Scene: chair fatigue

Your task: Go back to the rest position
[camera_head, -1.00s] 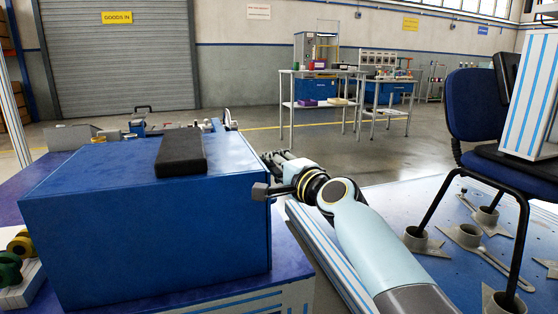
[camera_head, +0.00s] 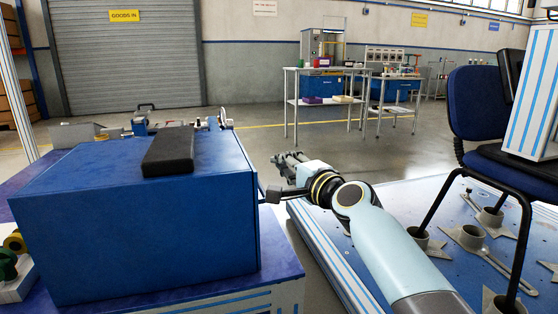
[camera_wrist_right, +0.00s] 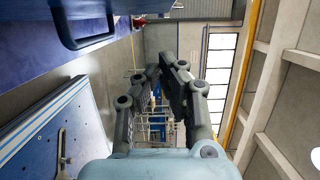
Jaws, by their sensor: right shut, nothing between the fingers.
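My right gripper (camera_head: 284,158) is in the head view, just right of the blue box, with my light blue arm reaching up from the lower right. In the right wrist view the same gripper (camera_wrist_right: 160,70) shows its fingers brought together with nothing between them. A gap of floor shows between it and the box in the head view. My left gripper is in neither view.
The large blue box (camera_head: 140,240) stands on a blue bench at left, with a black block (camera_head: 169,153) on top. A blue platform (camera_head: 390,200) carries a blue chair (camera_head: 478,105) on the right. Work tables (camera_head: 325,71) stand far back on open floor.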

